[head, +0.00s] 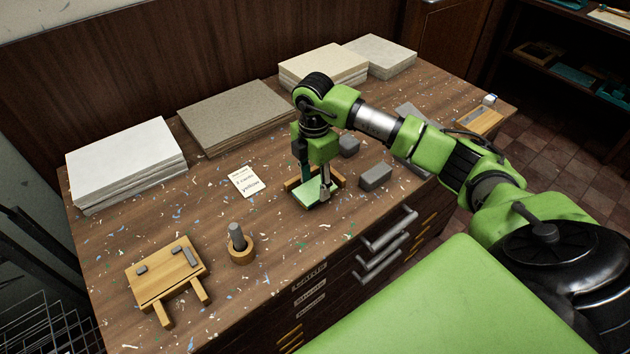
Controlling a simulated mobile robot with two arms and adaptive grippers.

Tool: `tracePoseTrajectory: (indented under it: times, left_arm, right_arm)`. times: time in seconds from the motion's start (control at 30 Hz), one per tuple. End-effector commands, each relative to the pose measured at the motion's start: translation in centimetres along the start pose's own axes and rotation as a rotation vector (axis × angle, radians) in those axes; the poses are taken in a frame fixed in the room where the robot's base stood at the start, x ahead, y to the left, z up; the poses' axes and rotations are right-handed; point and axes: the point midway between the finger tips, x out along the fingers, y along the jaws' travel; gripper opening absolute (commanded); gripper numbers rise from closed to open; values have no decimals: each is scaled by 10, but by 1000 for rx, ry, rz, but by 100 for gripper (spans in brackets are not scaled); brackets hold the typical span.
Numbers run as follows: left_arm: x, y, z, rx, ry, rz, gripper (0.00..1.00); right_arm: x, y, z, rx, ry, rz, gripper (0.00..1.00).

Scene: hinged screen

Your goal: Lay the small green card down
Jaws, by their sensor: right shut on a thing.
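The small green card (308,194) is over the front middle of the speckled brown bench top. My right gripper (318,186) comes down from above and is shut on the card. The card looks tilted. Wooden pieces (292,184) show beside and behind the gripper, partly hidden by it. I cannot tell whether the card touches them or the bench. My left gripper is not in view.
A white note (246,181) lies left of the gripper. Grey blocks (376,177) stand to its right. A wooden cup with a grey peg (239,248) and a wooden frame (166,275) stand front left. Sheet stacks (235,115) line the back. Drawer handles (388,231) stick out in front.

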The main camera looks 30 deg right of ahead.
Motion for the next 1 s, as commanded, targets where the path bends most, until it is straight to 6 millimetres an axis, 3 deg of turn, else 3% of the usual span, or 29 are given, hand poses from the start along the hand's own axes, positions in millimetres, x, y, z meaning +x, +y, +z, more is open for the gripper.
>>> tracePoseTrajectory:
  times: [0.8,0.83,0.87,0.9,1.0]
  left_arm:
    - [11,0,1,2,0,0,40]
    - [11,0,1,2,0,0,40]
    - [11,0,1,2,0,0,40]
    - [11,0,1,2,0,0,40]
    - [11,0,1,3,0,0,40]
  right_arm:
    - [18,0,0,0,0,0,28]
    - [18,0,0,0,0,0,51]
    - [18,0,0,0,0,0,59]
    - [18,0,0,0,0,0,63]
    - [18,1,0,0,0,1,63]
